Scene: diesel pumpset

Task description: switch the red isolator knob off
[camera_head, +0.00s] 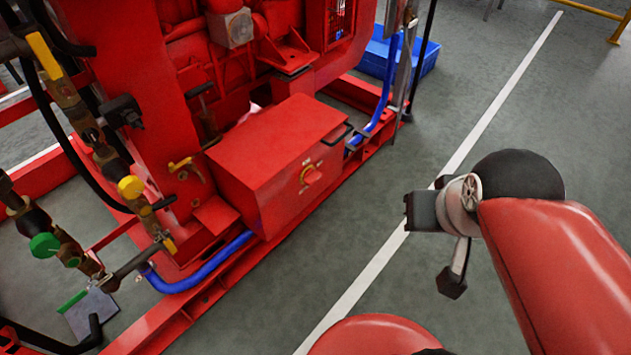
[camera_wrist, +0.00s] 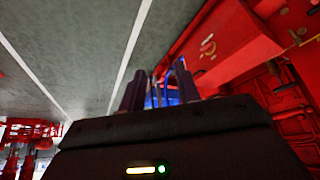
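The red isolator knob (camera_head: 312,177) sits on a yellow plate on the side face of a red box (camera_head: 285,135) on the pumpset. It also shows in the wrist view (camera_wrist: 208,45), small and at an angle, at the upper right. The knob's exact setting is too small to read. My gripper (camera_head: 410,212) is over the grey floor to the right of the box, well apart from the knob. In the wrist view its two dark fingers (camera_wrist: 160,85) stand apart with nothing between them.
The red base rail (camera_head: 290,220) runs along the floor below the box. A blue pipe (camera_head: 205,275) and another blue pipe (camera_head: 383,95) flank the box. A blue crate (camera_head: 400,55) stands behind. Valves and hoses fill the left. The floor around the white line is clear.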

